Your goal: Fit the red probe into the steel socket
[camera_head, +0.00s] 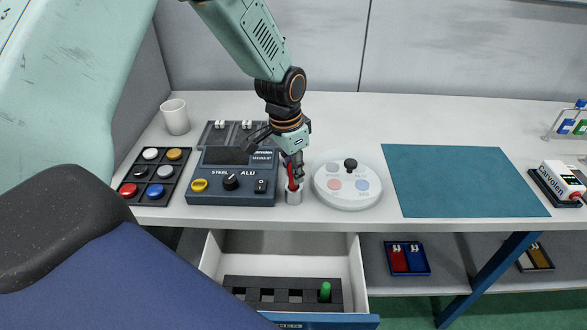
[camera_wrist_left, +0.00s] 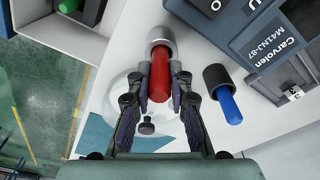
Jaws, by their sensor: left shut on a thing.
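The red probe (camera_head: 292,180) is upright between the fingers of my left gripper (camera_head: 295,172), at the front of the table. The gripper is shut on it. The steel socket (camera_head: 293,197) stands directly below, near the table edge. In the wrist view the red probe (camera_wrist_left: 159,82) lies between both fingertips, its lower end at the mouth of the steel socket (camera_wrist_left: 160,37). The two line up there, but I cannot tell how deep the probe sits. My right gripper is not in view.
A blue probe (camera_wrist_left: 228,104) stands in a black socket (camera_wrist_left: 214,76) close beside. The control box (camera_head: 231,190) is left of the socket and a round white device (camera_head: 347,199) right. An open drawer (camera_head: 210,262) below holds a green probe (camera_head: 325,291). The teal mat (camera_head: 460,180) is bare.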

